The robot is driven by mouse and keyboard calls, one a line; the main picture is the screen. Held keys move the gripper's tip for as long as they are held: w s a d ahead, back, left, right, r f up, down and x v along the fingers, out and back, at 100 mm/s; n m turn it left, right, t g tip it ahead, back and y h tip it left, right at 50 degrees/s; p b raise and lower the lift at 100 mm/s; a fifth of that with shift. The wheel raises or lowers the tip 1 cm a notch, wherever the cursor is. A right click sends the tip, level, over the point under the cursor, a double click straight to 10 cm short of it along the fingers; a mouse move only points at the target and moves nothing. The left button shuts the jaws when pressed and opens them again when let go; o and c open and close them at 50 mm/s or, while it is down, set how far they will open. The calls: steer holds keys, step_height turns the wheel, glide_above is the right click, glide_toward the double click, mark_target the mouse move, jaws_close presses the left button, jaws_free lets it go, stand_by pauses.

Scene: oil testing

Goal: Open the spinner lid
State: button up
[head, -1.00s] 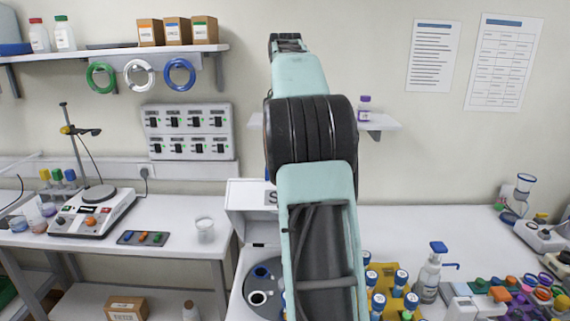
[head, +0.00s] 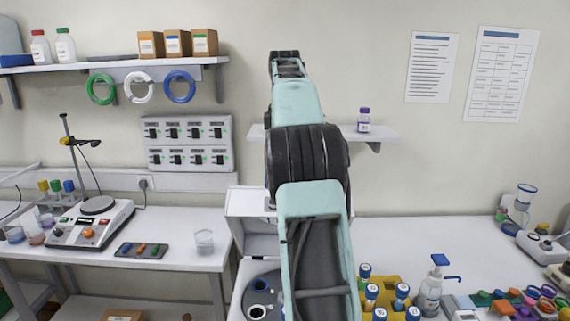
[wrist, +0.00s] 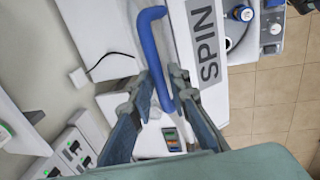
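The spinner is the white machine at the bottom centre of the head view, with a grey rotor bowl (head: 262,278) showing. Its white lid (head: 248,203) stands raised at the back, partly hidden by my arm. In the wrist view the lid's front shows a grey label reading SPIN (wrist: 205,45) and a bent blue handle (wrist: 152,35). My gripper (wrist: 164,70) has one finger on each side of the handle, close against it, and looks shut on it. The gripper is hidden behind my arm in the head view.
Blue-capped tubes in a yellow rack (head: 390,292) and a spray bottle (head: 431,285) stand right of the spinner. A small wall shelf (head: 385,133) with a vial is behind my arm. A side table (head: 180,235) with a hotplate stands left. The back right counter is mostly clear.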

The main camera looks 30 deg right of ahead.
steer(key=shift+o, duration=1.1)
steer(key=shift+w+d+f, duration=0.35)
steer(key=shift+w+f, duration=0.1)
steer(key=shift+w, duration=0.1)
steer(key=shift+s+a+r, duration=0.25)
steer(key=shift+s+r, duration=0.1)
steer(key=shift+w+d, duration=0.1)
steer(key=shift+w, duration=0.05)
steer(key=shift+r, duration=0.25)
step_height(320, 180, up, 7)
steer(key=s, duration=0.1)
steer(key=shift+s+a, duration=0.2)
steer(key=shift+a, duration=0.25)
